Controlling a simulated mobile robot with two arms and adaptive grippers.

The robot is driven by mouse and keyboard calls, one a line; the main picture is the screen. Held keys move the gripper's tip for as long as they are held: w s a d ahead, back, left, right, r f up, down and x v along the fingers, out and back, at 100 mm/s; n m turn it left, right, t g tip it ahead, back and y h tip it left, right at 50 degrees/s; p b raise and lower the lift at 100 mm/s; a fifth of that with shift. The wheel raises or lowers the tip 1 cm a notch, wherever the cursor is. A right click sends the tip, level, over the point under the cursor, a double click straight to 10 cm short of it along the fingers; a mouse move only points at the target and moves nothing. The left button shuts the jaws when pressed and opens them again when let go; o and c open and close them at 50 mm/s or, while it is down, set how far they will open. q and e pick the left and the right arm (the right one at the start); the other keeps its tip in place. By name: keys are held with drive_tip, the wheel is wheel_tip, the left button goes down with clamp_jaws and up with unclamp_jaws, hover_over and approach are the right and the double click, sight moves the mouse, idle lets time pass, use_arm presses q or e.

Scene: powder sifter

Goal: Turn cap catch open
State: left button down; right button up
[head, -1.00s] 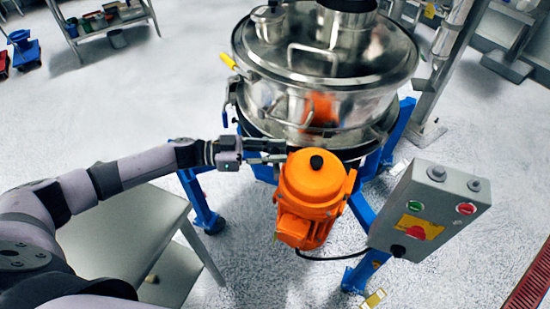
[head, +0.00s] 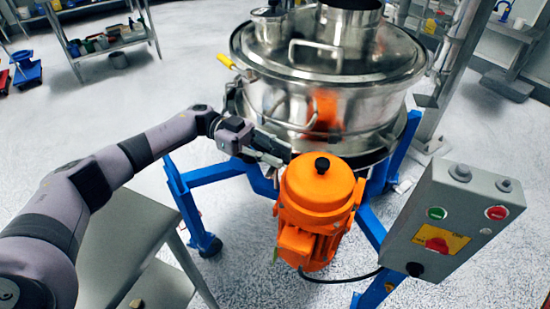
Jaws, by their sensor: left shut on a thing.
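The powder sifter (head: 285,105) is a round, shiny steel drum with a lid, on a blue stand. Its orange motor (head: 318,195) with a black knob stands in front of it. A yellow-handled lever (head: 226,62) sticks out at the drum's upper left. My left gripper (head: 276,152) is at the drum's lower front, just left of the motor's top. It is shut on a small part there, likely the cap catch, which the fingers mostly hide. My right gripper is not in view.
A grey control box (head: 455,225) with green and red buttons stands at the right. A grey table (head: 140,235) is under my left arm. A blue leg (head: 190,205) of the stand is below the gripper. A shelf (head: 105,35) stands at the back left.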

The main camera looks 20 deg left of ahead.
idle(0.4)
use_arm(q)
drive_tip(key=c, duration=1.4)
unclamp_jaws()
drive_tip(key=shift+d, duration=0.1)
drive_tip(key=v, duration=1.2)
